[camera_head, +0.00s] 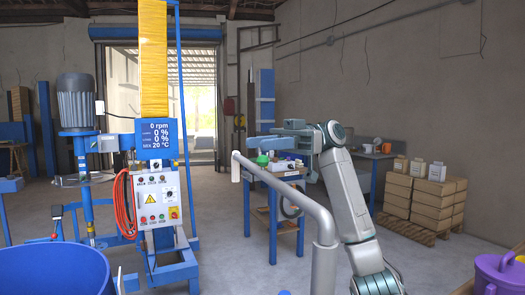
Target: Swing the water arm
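The water arm (290,186) is a grey bent pipe. It rises from an upright post (325,262) at the lower middle and runs up and to the left. It ends in a short, pale, downturned spout (235,167). My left gripper is not in view.
A blue mixer with a control box (157,200) and display (155,138) stands at left, behind a large blue vat (55,270). A small blue table (262,207) stands behind the pipe. Stacked boxes (420,200) and a purple container (500,270) are at right.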

